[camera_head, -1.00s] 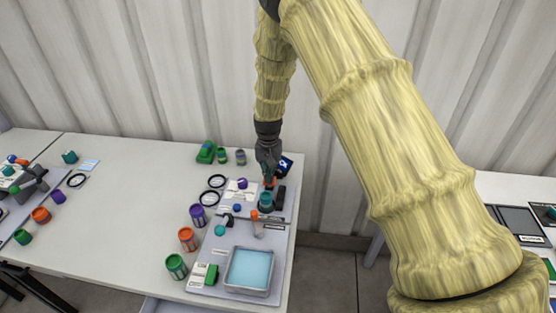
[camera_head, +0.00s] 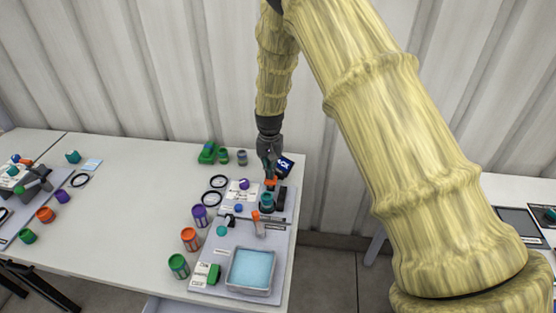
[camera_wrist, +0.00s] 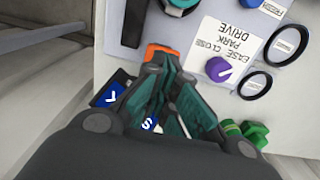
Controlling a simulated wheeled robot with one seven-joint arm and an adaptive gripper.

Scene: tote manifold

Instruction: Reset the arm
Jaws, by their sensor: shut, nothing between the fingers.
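My gripper (camera_head: 270,172) hangs from my arm over the back right part of the table, pointing down. It is shut and holds nothing; its fingers also show in the wrist view (camera_wrist: 172,95). Right below the fingertips is an orange piece (camera_head: 271,182), which shows past the fingers in the wrist view (camera_wrist: 160,51). I cannot tell whether the fingers touch it. A teal round part (camera_head: 267,200) stands just in front on the grey board. A blue labelled block (camera_head: 285,164) is just behind and right of the gripper, partly hidden by the fingers in the wrist view (camera_wrist: 108,95).
The white table (camera_head: 130,200) has free room in its middle left. Purple (camera_head: 199,216), orange (camera_head: 190,238) and green (camera_head: 178,266) jars line the board's left side. A blue-filled tray (camera_head: 235,284) is at the front. A corrugated wall (camera_head: 180,80) stands close behind.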

